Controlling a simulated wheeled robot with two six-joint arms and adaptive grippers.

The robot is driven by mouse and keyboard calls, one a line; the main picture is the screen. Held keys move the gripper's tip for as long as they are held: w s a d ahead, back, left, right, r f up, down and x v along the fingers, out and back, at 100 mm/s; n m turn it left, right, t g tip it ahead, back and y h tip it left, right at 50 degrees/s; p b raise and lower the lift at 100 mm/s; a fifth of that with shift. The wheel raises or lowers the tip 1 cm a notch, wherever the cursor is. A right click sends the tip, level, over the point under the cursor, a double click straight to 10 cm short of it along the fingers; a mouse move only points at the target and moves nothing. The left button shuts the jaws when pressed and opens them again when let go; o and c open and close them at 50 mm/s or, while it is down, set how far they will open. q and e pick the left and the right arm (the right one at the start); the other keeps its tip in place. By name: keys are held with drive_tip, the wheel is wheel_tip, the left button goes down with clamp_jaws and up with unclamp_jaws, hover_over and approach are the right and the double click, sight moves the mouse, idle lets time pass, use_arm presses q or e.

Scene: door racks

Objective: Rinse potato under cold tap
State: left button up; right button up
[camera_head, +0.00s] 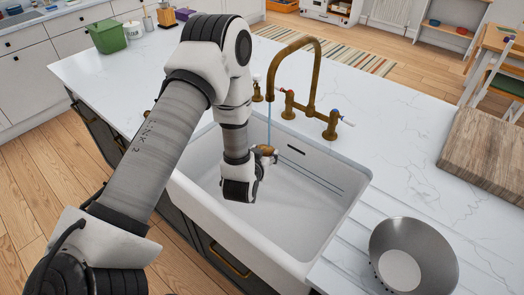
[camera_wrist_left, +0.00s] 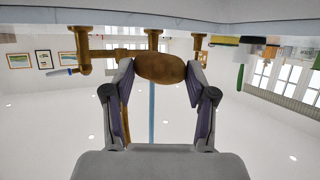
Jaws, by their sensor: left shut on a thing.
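A brown potato (camera_wrist_left: 160,67) is held between the two fingers of my left gripper (camera_wrist_left: 160,75). In the head view the gripper (camera_head: 265,155) is low over the white sink (camera_head: 300,215), and the potato is mostly hidden there. The brass tap (camera_head: 312,75) arches over the sink from its back edge. A thin blue stream of water (camera_head: 269,125) falls from its spout to the gripper's fingertips. In the wrist view the stream (camera_wrist_left: 152,115) lines up with the potato; exact contact is hard to tell. My right gripper is out of view.
A metal bowl (camera_head: 412,258) stands on the ridged counter right of the sink. A wooden board (camera_head: 485,150) lies at the far right. A green container (camera_head: 107,36) stands at the back left.

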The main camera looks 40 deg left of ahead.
use_arm(q)
drive_tip(key=shift+s+a, duration=0.3)
drive_tip(key=shift+a, duration=0.25)
drive_tip(key=s+d+b, duration=0.1)
drive_tip(key=s+d, duration=0.2)
drive_tip(key=s, duration=0.4)
drive_tip(key=shift+d, duration=0.25)
idle(0.3)
drive_tip(key=shift+s, duration=0.1)
idle(1.0)
drive_tip(key=s+d+r+p, duration=0.2)
drive_tip(key=s+r+p, duration=0.2)
drive_tip(key=p, duration=0.2)
drive_tip(key=shift+s, duration=0.25)
